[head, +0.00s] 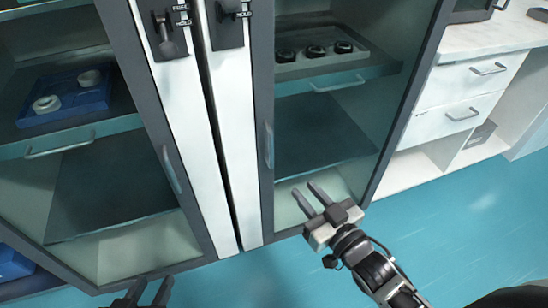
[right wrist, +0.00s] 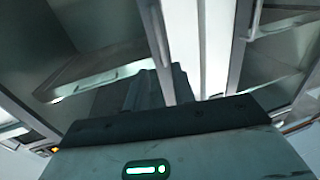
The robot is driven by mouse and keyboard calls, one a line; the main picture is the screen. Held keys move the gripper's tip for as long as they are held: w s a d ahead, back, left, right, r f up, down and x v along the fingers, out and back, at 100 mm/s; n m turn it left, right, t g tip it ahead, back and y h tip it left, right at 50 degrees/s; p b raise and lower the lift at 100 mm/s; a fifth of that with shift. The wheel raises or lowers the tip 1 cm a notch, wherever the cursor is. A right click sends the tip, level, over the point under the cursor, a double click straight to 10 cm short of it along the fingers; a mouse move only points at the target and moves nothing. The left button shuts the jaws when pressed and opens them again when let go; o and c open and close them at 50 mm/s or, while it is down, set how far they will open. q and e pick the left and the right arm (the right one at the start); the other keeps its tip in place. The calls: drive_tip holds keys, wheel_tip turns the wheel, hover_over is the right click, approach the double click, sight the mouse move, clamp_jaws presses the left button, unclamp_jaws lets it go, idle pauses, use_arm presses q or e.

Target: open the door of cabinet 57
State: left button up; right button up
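Two tall glass-fronted cabinets stand side by side, and no number 57 is readable on either. The left cabinet's door (head: 120,190) has an upright handle (head: 170,169) on its right frame. The right cabinet's door (head: 330,130) has an upright handle (head: 268,145) on its left frame. Both doors look shut. My right gripper (head: 304,187) is open and empty in front of the right door's lower part, below and right of its handle, apart from it. Its fingers (right wrist: 160,88) also show in the right wrist view. My left gripper (head: 152,284) is open at the bottom edge, partly cut off.
Latches marked FREE and HOLD (head: 170,34) sit on the white strips above the handles. Behind the glass are a blue tray (head: 65,112) and a shelf of dark round parts (head: 315,53). A white drawer unit (head: 460,95) stands right. The teal floor (head: 450,220) is clear.

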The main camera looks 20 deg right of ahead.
sight(272, 152)
drive_tip(key=b+x, duration=0.1)
drive_tip(key=x, duration=1.3)
drive_tip(key=shift+a+b, duration=0.1)
drive_tip(key=shift+b, duration=0.2)
drive_tip(key=shift+w, duration=0.3)
drive_tip(key=shift+w+a, duration=0.1)
drive_tip(key=shift+w, duration=0.1)
drive_tip(key=shift+s, duration=0.1)
clamp_jaws()
